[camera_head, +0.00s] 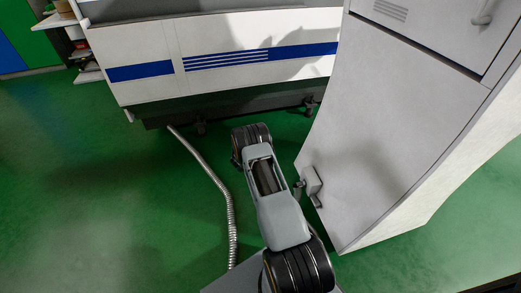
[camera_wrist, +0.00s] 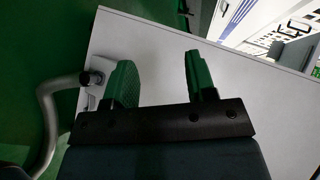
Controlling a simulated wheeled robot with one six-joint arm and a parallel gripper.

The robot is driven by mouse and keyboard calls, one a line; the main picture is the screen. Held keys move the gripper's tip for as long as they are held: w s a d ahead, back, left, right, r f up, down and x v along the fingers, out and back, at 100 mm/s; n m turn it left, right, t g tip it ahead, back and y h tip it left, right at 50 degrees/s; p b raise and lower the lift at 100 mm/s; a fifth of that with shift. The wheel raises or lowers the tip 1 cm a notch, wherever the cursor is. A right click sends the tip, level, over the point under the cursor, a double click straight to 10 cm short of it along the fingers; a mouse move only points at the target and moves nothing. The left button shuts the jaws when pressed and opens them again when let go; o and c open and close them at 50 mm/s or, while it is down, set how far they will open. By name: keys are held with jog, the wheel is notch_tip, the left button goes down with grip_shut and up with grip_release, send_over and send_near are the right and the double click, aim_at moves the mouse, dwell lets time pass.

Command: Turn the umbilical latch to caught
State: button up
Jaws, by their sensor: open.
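My gripper (camera_wrist: 159,62) shows in the wrist view with its two green fingers wide apart and nothing between them. It is in front of a pale panel. Left of the left finger, a light bracket-like fitting (camera_wrist: 92,98) with a dark round knob (camera_wrist: 96,77) sits at the panel's edge, partly hidden by that finger. I cannot tell whether they touch. In the head view, a small grey box with a short lever (camera_head: 313,181) sits low on the left edge of the grey cabinet; it may be the latch. Its setting is not clear. My gripper is hidden there.
A ribbed metal hose (camera_head: 228,205) lies on the green floor left of my arm; a pale hose (camera_wrist: 50,115) curves beside the fitting in the wrist view. The grey cabinet (camera_head: 385,130) stands right, a white blue-striped machine (camera_head: 215,85) behind. Floor at left is clear.

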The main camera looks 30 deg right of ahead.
dwell(0.5)
jog(key=s+a+f+n+y, duration=0.1)
jog(key=a+f+n+y, duration=0.4)
jog(key=a+n+y, duration=0.25)
jog(key=s+a+r+n+g+y+p, duration=0.1)
jog(key=s+a+r+n+y+p, duration=0.1)
jog(key=a+r+n+p, duration=0.25)
jog(key=s+a+r+n+y+p, duration=0.1)
jog(key=s+a+r+n+y, duration=0.15)
jog(key=a+r, duration=0.4)
jog(key=s+a+r+n+p, duration=0.3)
jog(key=s+r+p, duration=0.4)
jog(key=r, duration=1)
jog(key=s+a+r+n+p, duration=0.3)
jog(key=s+r+n+p, duration=0.3)
jog(key=r, duration=1.2)
jog(key=s+a+r+n+g+p, duration=0.1)
jog(key=s+a+r+n+p, duration=0.2)
jog(key=r, duration=1.5)
jog(key=s+n+p, duration=0.2)
jog(key=s+p, duration=0.3)
jog(key=s, duration=0.3)
jog(key=shift+s+a, duration=0.3)
jog(key=shift+s, duration=0.05)
jog(key=shift+c, duration=0.8)
jog(key=shift+s, duration=0.1)
